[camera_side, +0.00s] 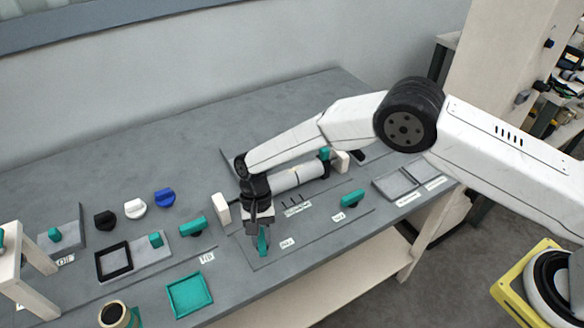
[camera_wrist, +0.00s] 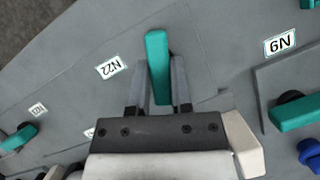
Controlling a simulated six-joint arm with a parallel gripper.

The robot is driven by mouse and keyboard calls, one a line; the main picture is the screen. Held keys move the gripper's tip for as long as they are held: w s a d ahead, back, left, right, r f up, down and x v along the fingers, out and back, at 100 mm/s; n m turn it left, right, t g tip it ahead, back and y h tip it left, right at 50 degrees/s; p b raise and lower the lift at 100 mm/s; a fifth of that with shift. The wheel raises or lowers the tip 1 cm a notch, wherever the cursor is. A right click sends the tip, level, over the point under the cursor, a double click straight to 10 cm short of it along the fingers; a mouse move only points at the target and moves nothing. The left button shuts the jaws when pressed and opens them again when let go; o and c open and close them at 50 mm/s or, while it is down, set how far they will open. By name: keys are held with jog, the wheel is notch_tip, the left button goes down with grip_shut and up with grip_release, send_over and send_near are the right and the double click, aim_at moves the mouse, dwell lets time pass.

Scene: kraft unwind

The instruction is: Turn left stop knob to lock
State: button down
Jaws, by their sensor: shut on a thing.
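A teal knob (camera_side: 263,243) with a long bar-shaped handle stands on the grey bench panel, below the left end of a white roll. My gripper (camera_side: 260,234) points down over it, with its fingers on either side of the handle. In the wrist view the teal knob (camera_wrist: 158,62) lies between the two dark fingers of my gripper (camera_wrist: 158,90), which are shut on it. Its handle points nearly straight up in that picture, slightly tilted. A label reading N22 (camera_wrist: 111,68) is beside it. The knob's base is hidden.
The white roll (camera_side: 300,176) lies behind, near white posts (camera_side: 221,208). Other teal knobs stand to the right (camera_side: 352,198) and left (camera_side: 193,227). Black, white and blue knobs (camera_side: 164,197), a teal tray (camera_side: 190,295) and a black frame (camera_side: 114,262) are farther left.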

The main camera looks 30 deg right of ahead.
jog(key=shift+n+h, duration=0.6)
jog(key=shift+n, duration=1.1)
jog(key=c, duration=0.5)
grip_release()
jog(key=shift+r, duration=0.15)
jog(key=v, duration=0.7)
jog(key=shift+w+r, duration=0.25)
